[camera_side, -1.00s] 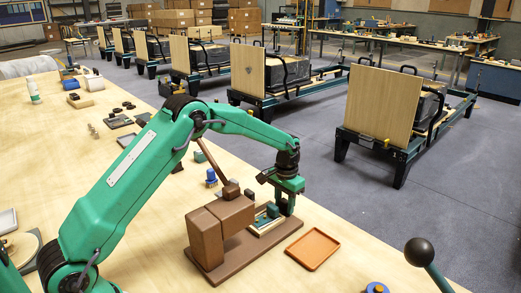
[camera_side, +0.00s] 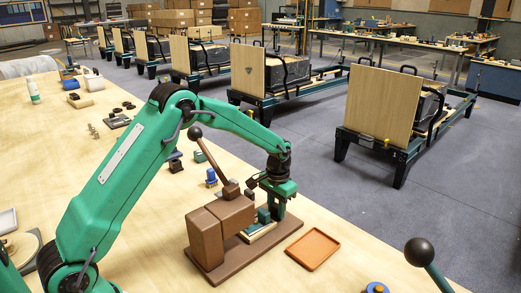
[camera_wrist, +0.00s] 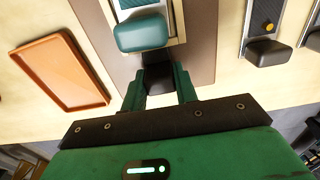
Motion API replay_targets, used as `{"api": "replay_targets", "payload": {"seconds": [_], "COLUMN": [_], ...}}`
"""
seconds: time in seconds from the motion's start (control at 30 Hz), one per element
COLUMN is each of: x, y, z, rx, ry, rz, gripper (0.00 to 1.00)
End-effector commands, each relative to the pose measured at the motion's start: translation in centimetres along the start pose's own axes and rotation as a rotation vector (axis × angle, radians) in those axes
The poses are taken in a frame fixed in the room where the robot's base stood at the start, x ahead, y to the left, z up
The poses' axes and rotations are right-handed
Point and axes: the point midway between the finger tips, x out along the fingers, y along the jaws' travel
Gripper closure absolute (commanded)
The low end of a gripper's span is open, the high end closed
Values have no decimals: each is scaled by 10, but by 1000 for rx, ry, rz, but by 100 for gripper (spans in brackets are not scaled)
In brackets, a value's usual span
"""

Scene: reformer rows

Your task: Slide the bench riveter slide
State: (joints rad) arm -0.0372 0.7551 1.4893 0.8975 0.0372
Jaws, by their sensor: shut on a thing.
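The brown bench riveter (camera_side: 206,238) stands on a brown base plate (camera_side: 285,236), with a ball-topped lever (camera_side: 213,160) tilted back over it. Its slide (camera_side: 264,215), a teal block on a cream tray, sits at the right side of the riveter's body. In the wrist view the rounded teal block (camera_wrist: 142,34) is just ahead of my fingers. My gripper (camera_side: 272,210) is low over the plate, and it also shows in the wrist view (camera_wrist: 159,90). Its teal fingers are shut on a dark block at the slide's near end. The lower fingertips are partly hidden.
An orange tray (camera_side: 313,250) lies right of the base plate. A blue brush (camera_side: 211,177) and small parts lie behind the riveter. A black ball-ended lever (camera_side: 420,252) rises at the front right. Two dark-handled devices (camera_wrist: 268,52) show at the wrist view's right.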

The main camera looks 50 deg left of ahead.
Motion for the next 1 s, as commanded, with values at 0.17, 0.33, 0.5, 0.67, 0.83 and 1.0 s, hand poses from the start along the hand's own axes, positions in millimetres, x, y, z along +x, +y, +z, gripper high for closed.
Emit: {"api": "replay_targets", "payload": {"seconds": [0.17,0.33,0.5,0.67,0.83,1.0], "x": [-2,-2,-1,-2,-10,-27], "y": [0,0,0,0,0,0], "z": [-1,-1,-1,0,-1,-1], "rx": [0,0,0,0,0,0], "ry": [2,2,1,1,3,4], "rz": [0,0,0,0,0,0], "gripper": [100,50,49,49,49,49]}}
